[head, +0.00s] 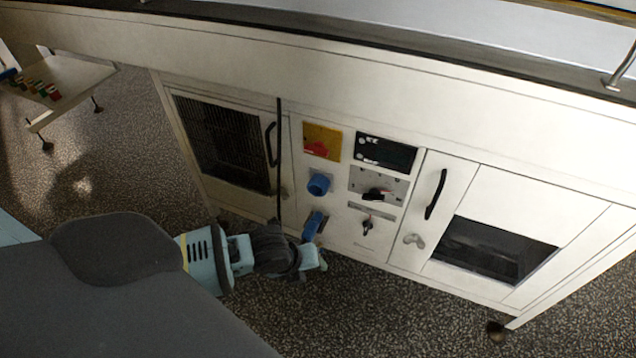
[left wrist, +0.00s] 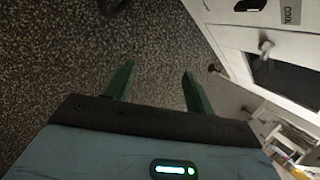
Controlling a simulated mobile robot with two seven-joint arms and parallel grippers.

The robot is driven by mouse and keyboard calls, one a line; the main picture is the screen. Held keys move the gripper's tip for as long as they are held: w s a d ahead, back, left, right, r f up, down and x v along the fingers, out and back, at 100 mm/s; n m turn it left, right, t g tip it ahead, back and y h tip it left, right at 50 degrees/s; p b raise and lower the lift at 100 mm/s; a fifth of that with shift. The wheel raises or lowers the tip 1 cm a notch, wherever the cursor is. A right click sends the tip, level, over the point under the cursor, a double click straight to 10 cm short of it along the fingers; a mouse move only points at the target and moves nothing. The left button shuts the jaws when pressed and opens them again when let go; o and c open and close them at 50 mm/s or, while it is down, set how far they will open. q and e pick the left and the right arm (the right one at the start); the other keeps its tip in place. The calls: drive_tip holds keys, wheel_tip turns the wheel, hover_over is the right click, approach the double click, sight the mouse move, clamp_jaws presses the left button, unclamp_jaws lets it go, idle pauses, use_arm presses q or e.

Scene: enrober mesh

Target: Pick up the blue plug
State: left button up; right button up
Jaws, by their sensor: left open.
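A blue plug (head: 314,225) shows in the head view, tilted, low on the front of the white cabinet, just above my left gripper. What holds it there I cannot tell. A round blue socket (head: 319,184) is on the panel above it. My left gripper (head: 314,258) is low in front of the cabinet, close below the plug; I cannot tell whether they touch. In the left wrist view the two green fingers (left wrist: 157,82) are apart with only speckled floor between them. The plug is not visible in that view. My right gripper is not in view.
A black cable (head: 279,150) hangs down the cabinet front, left of the socket. A red switch on a yellow plate (head: 321,142), a rotary switch (head: 376,194) and door handles (head: 436,194) stick out nearby. A small side table (head: 75,75) stands at the far left. The floor below is clear.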

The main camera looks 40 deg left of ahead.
sight(309, 230)
use_arm(q)
drive_tip(key=shift+w+a+f+m+g+y+b, duration=0.1)
drive_tip(key=shift+w+a+f+m+y+b, duration=0.25)
drive_tip(key=shift+w+a+m+b, duration=0.95)
drive_tip(key=shift+w+a+f+m+g+y+b, duration=0.1)
drive_tip(key=shift+w+a+f+m+y+b, duration=0.3)
drive_tip(key=shift+w+a+m+b, duration=0.85)
drive_tip(key=shift+w+a+f+m+g+y+b, duration=0.15)
drive_tip(key=shift+w+a+m+y+b, duration=0.5)
drive_tip(key=shift+w+a, duration=1.25)
drive_tip(key=shift+w+d+f, duration=0.2)
drive_tip(key=shift+w+f, duration=0.05)
drive_tip(key=shift+w, duration=0.1)
drive_tip(key=shift+w+f+b, duration=0.15)
drive_tip(key=shift+f+b, duration=0.2)
drive_tip(key=shift+b, duration=0.15)
drive_tip(key=b+x, duration=0.2)
drive_tip(key=x, duration=0.2)
drive_tip(key=shift+w, duration=0.25)
drive_tip(key=shift+r, duration=0.1)
drive_tip(key=shift+c, duration=1.3)
clamp_jaws()
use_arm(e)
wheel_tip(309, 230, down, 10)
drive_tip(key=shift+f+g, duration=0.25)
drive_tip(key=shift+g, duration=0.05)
